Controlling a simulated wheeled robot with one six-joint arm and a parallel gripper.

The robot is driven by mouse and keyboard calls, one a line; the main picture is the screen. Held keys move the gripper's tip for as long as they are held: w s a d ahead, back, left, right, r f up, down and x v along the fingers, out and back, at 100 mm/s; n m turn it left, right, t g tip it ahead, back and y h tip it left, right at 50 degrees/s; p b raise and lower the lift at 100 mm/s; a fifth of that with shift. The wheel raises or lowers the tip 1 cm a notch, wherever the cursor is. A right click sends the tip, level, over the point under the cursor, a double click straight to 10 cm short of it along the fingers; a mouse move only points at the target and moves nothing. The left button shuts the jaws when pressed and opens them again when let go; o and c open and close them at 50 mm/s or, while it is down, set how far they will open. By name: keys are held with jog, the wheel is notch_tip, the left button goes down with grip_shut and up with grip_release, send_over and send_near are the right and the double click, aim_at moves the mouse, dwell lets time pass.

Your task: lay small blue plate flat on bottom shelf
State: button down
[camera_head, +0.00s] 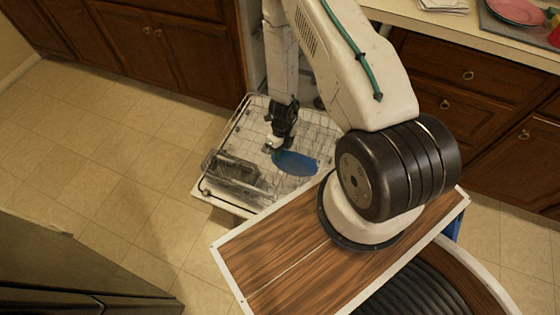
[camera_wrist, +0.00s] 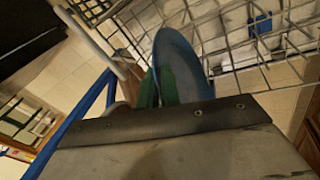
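The small blue plate (camera_head: 296,163) is held over the pulled-out lower wire rack of the dishwasher (camera_head: 257,119). In the head view its broad face shows, and its left edge is at my gripper (camera_head: 273,146). In the wrist view the plate (camera_wrist: 187,62) stands out beyond the gripper, seen nearly edge-on, with a green part against its left side. My gripper appears shut on the plate's edge; its fingers are small and partly hidden. Whether the plate touches the wires cannot be told.
A grey cutlery basket (camera_head: 232,174) sits at the rack's front left. The open dishwasher door lies beneath the rack. Wooden cabinets (camera_head: 160,45) flank it. A pink plate (camera_head: 516,11) lies on the counter at the upper right. The tiled floor at left is clear.

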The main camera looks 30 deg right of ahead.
jog(key=shift+f, duration=2.7)
jog(key=c, duration=1.6)
grip_release()
jog(key=shift+w+r, duration=0.1)
jog(key=v, duration=1.2)
notch_tip(320, 180, up, 46)
jog(key=n+t+h, duration=0.1)
jog(key=n+t, duration=0.1)
jog(key=n, duration=2.2)
send_over(278, 165)
jog(key=s+a, duration=0.4)
jog(key=s+r+n, duration=0.2)
jog(key=s+n, duration=0.1)
jog(key=s, duration=0.1)
jog(key=s+r+n+t+h, duration=0.1)
jog(key=s+r+n, duration=0.1)
jog(key=s+n, duration=0.1)
jog(key=s+r+n, duration=0.3)
jog(key=s, duration=0.3)
jog(key=shift+d+h, duration=0.15)
jog(key=shift+h, duration=0.15)
